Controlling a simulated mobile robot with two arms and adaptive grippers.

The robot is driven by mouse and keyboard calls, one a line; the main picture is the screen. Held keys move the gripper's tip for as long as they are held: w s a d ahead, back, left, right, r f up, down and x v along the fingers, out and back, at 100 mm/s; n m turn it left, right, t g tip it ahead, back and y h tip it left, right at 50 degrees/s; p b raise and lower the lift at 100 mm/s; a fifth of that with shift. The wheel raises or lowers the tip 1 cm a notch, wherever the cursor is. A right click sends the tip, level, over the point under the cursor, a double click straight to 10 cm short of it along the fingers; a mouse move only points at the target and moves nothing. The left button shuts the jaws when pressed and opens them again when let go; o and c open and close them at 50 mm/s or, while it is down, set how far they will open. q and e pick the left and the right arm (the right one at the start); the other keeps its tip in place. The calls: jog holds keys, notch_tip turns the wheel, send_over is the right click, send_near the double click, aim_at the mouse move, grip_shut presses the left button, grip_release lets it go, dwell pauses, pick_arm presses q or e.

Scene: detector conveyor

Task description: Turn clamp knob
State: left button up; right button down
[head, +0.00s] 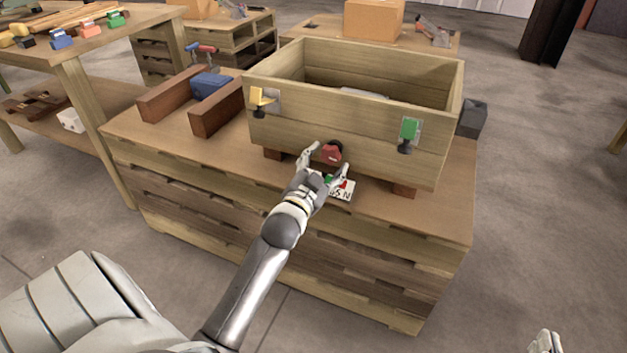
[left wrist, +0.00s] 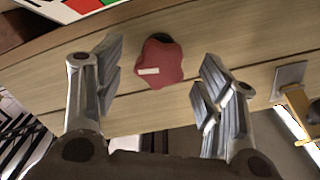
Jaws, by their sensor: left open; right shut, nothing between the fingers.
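A red clamp knob (head: 331,153) with a white mark sits on the lower front wall of a wooden crate (head: 330,135). In the left wrist view the red knob (left wrist: 161,62) is between the two spread fingers and apart from both. My left gripper (head: 322,165) is open and points at the knob, close in front of the crate wall; its fingers also show in the left wrist view (left wrist: 160,85). My right gripper (head: 546,342) shows only partly at the bottom right edge of the head view, away from the crate.
A yellow clamp (head: 262,97) and a green clamp (head: 409,131) are on the crate's front wall. A label card (head: 341,190) with red and green lies below the knob. A blue vise-like block (head: 210,85) stands at left. The bench (head: 435,215) is clear at front right.

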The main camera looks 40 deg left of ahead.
pick_arm(q)
jog(key=v, duration=0.8)
jog(key=shift+s, duration=0.35)
dwell(0.6)
pick_arm(e)
jog(key=s+d+f+g+h+p, duration=0.2)
jog(key=s+f+g, duration=0.3)
jog(key=f, duration=0.2)
pick_arm(q)
jog(key=w+n, duration=0.2)
jog(key=w, duration=0.1)
jog(key=w+a+n+b, duration=0.1)
jog(key=w+n, duration=0.1)
jog(key=w, duration=0.1)
jog(key=w+a+n+b, duration=0.1)
jog(key=w+n, duration=0.2)
jog(key=w, duration=0.1)
jog(key=shift+a+r, duration=0.15)
jog(key=shift+a, duration=0.05)
jog(key=shift+w+a, duration=0.1)
jog(key=shift+w, duration=0.45)
pick_arm(e)
jog(key=w+a+r+t+y, duration=0.2)
jog(key=w+r+t, duration=0.3)
jog(key=r, duration=0.3)
jog(key=shift+w+a+r+t, duration=0.2)
jog(key=shift+w+t, duration=0.05)
jog(key=shift+t, duration=0.15)
